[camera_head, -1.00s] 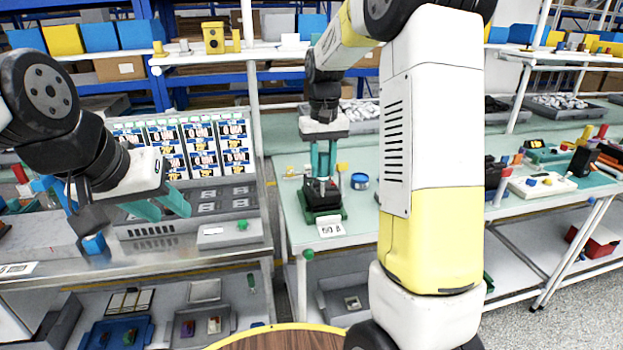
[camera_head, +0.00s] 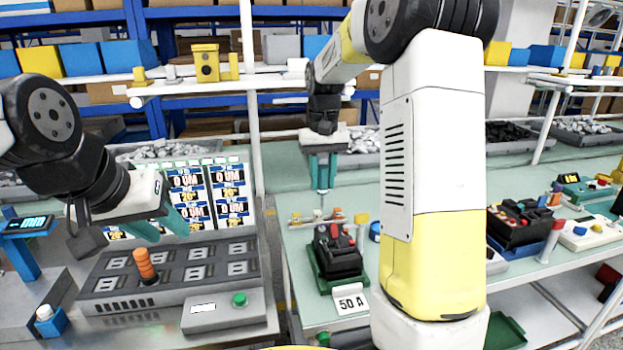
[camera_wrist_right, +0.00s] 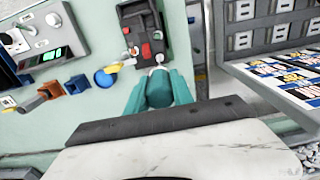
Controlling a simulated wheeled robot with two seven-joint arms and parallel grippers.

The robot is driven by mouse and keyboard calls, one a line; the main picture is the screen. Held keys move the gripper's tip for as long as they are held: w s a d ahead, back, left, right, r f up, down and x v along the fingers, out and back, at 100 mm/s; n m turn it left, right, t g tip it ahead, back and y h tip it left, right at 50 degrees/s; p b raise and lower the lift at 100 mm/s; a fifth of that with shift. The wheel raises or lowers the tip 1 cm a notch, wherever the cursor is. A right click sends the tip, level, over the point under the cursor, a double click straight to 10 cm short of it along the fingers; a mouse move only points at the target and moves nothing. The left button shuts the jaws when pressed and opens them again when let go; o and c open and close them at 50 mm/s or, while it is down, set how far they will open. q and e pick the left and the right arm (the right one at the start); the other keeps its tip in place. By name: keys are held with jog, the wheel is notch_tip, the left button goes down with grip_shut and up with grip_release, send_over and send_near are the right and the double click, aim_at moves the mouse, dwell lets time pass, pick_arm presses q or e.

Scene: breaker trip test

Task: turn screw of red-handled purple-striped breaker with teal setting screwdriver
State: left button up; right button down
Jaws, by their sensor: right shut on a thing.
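My right gripper (camera_head: 322,188) points down over the bench and is shut on the teal screwdriver. In the right wrist view its handle (camera_wrist_right: 158,88) sits between the teal fingers. The thin shaft (camera_head: 322,203) points down toward the black breaker with a red handle (camera_head: 340,252); I cannot tell whether the tip touches it. The breaker sits in a green holder (camera_head: 322,284) and also shows in the right wrist view (camera_wrist_right: 148,30). Its purple stripe is not clearly visible. My left gripper (camera_head: 160,226) is open and empty, with teal fingers, above the left test panel.
A "50 A" card (camera_head: 350,300) stands before the holder. The grey panel (camera_head: 215,250) carries an orange handle (camera_head: 146,264) and a green button (camera_head: 240,299). A blue-and-yellow round item (camera_wrist_right: 105,77) lies near the breaker. My right arm hides the middle bench.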

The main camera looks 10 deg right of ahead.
aim_at(322, 207)
jog(key=shift+f, duration=0.1)
jog(key=shift+f, duration=2.65)
jog(key=shift+f, duration=0.55)
jog(key=shift+m, duration=1)
jog(key=shift+m, duration=1)
